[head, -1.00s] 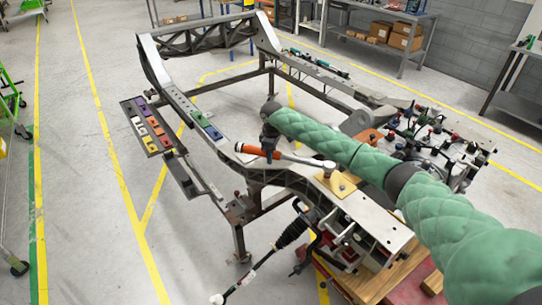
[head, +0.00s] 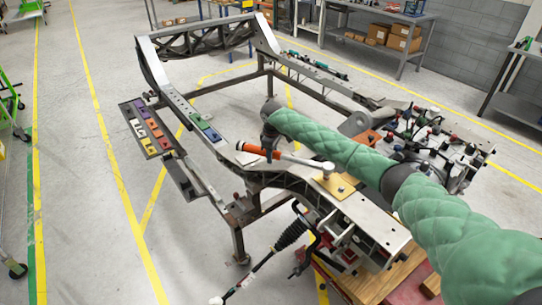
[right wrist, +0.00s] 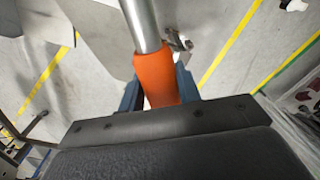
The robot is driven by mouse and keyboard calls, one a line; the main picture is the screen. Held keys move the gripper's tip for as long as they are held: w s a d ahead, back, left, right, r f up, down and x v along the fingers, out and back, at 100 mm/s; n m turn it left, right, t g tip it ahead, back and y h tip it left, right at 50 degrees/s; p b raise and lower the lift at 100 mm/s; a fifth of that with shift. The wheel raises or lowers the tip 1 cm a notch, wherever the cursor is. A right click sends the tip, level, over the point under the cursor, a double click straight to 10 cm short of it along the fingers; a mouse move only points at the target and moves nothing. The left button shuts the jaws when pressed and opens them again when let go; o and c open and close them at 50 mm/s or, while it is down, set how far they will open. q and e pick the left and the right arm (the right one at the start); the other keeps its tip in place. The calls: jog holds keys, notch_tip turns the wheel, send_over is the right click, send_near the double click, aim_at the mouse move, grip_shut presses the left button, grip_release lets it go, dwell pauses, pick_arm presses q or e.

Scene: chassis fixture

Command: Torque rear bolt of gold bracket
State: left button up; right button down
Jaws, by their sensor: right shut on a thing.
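The gold bracket (head: 345,187) lies on the near end of the grey chassis rail, in the lower middle of the head view. A torque wrench (head: 305,161) with an orange handle and a silver shaft reaches to the bracket, its head standing over it. Whether its socket is seated on the rear bolt cannot be told, as the head covers the bolt. My right gripper (head: 267,145) is shut on the orange handle (right wrist: 157,78), which sits between the blue fingers in the right wrist view. My left gripper is not in view.
The chassis frame (head: 182,100) stands on dark legs. A green and blue piece (head: 205,127) rests on its left rail, and a tray (head: 127,108) of coloured pieces is beside it. A cluttered fixture (head: 435,140) stands right of my arm. Open floor lies to the left.

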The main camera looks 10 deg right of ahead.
jog(key=shift+w+d+m, duration=0.6)
jog(key=shift+w+d, duration=0.15)
jog(key=shift+w, duration=0.25)
dwell(0.9)
jog(key=shift+w+d, duration=0.2)
jog(key=shift+w+d+m, duration=0.45)
jog(key=shift+m, duration=0.05)
dwell(0.6)
jog(key=shift+w+d+m, duration=0.3)
jog(key=shift+w+d, duration=0.15)
jog(key=shift+d, duration=0.05)
dwell(0.5)
jog(key=shift+w+d, duration=0.2)
jog(key=shift+d, duration=0.05)
jog(key=shift+w+d+m, duration=0.55)
jog(key=shift+d+m, duration=0.05)
jog(key=shift+d, duration=0.15)
dwell(0.7)
jog(key=shift+r+p, duration=0.75)
jog(key=shift+r, duration=0.35)
dwell(0.8)
